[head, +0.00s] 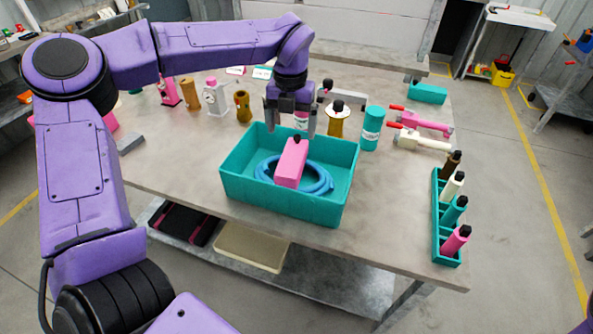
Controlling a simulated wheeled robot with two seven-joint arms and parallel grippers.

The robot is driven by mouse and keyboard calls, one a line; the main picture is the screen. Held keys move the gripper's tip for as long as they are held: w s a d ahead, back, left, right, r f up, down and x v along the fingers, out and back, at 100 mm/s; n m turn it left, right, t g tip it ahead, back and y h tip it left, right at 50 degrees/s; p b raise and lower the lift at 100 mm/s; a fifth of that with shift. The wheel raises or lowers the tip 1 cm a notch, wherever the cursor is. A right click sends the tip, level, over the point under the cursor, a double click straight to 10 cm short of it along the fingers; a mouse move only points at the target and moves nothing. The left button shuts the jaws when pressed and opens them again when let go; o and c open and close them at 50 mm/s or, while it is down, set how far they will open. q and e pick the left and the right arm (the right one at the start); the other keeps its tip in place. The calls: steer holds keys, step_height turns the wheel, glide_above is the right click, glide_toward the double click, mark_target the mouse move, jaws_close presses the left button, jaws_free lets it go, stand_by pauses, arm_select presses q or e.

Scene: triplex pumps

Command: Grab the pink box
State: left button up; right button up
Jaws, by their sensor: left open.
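The pink box (291,163) stands tilted inside a teal open bin (240,195) on the table, beside a coiled blue hose (318,184). A small dark cap or knob shows at its top. My left gripper (291,132) hangs over the bin from above, pointing down, open. Its fingers are just above the top of the pink box; I cannot tell whether they touch it. Nothing shows held between them. My right gripper is out of view.
Behind the bin stand bottles and fittings, including a teal can (372,128) and a brown bottle (337,120). A teal rack (446,243) with several bottles stands at the right table edge. The tabletop (395,200) between bin and rack is clear.

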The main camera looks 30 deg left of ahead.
mark_target(292, 156)
arm_select(q)
steer(key=f, duration=0.5)
steer(key=shift+w+f+p, duration=0.2)
steer(key=shift+f+p, duration=0.1)
steer(key=shift+p, duration=0.05)
steer(key=shift+s+a+f, duration=0.1)
steer(key=shift+f, duration=0.25)
step_height(292, 156, down, 5)
steer(key=shift+p, duration=0.65)
steer(key=c, duration=1.1)
